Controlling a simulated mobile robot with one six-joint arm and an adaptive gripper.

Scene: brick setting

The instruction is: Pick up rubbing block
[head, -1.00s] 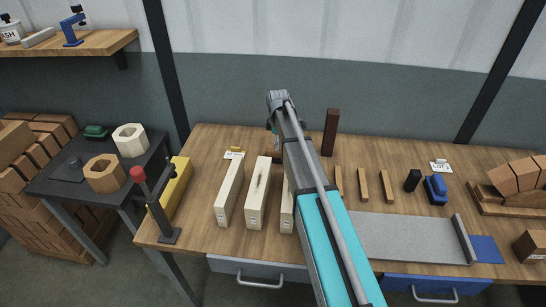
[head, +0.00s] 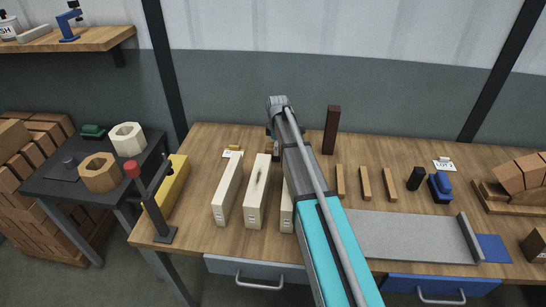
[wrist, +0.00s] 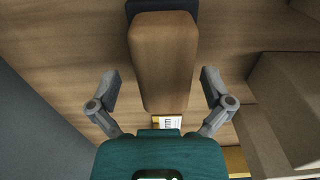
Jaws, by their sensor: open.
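In the wrist view a brown wooden block with a dark pad at its far end, which looks like the rubbing block (wrist: 165,58), lies between the fingers of my gripper (wrist: 160,88). The grey fingers stand apart on either side of it, with a gap visible on each side. In the head view my arm covers that block, and the fingertips are hidden behind the arm's end.
A tall dark block (head: 331,130) stands behind. Wooden strips (head: 365,184), a blue block (head: 440,187) and a grey plate (head: 410,238) lie right.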

